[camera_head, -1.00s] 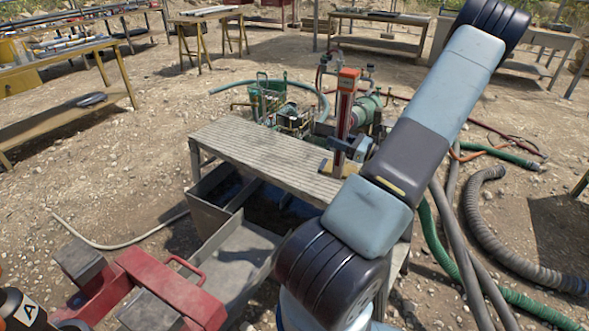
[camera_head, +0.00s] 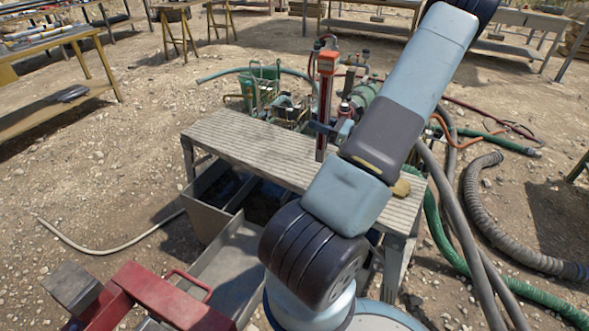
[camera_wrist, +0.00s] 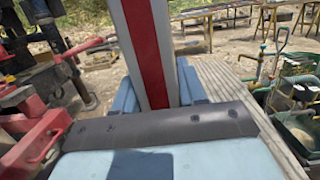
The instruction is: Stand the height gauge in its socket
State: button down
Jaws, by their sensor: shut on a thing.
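The height gauge is a tall, narrow red post with pale edges (camera_head: 324,100) and an orange-red top, held roughly upright over the slatted bench (camera_head: 235,140). My gripper (camera_head: 334,130) is shut on its lower part. In the wrist view the gauge (camera_wrist: 147,45) rises between the blue fingers of my gripper (camera_wrist: 158,98). Its lower end is out of sight in the wrist view, and I cannot tell whether it touches the bench. A small tan piece (camera_head: 401,187) shows at the bench's right end, partly behind my arm. I cannot make out the socket clearly.
Green pumps and pipework (camera_head: 270,90) stand just behind the bench. Grey tank compartments (camera_head: 215,205) lie below its front. Red machinery (camera_head: 150,295) is at the lower left, and it also shows in the wrist view (camera_wrist: 35,130). Hoses (camera_head: 490,220) run along the right.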

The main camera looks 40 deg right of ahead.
jog(key=shift+s+d, duration=0.1)
jog(key=shift+d, duration=0.05)
jog(key=w+f, duration=1.2)
jog(key=w, duration=0.2)
jog(key=shift+a+f, duration=0.25)
jog(key=shift+a, duration=0.05)
jog(key=shift+f, duration=0.15)
jog(key=c, duration=0.6)
grip_release()
jog(key=shift+c, duration=0.2)
jog(key=shift+f, duration=0.1)
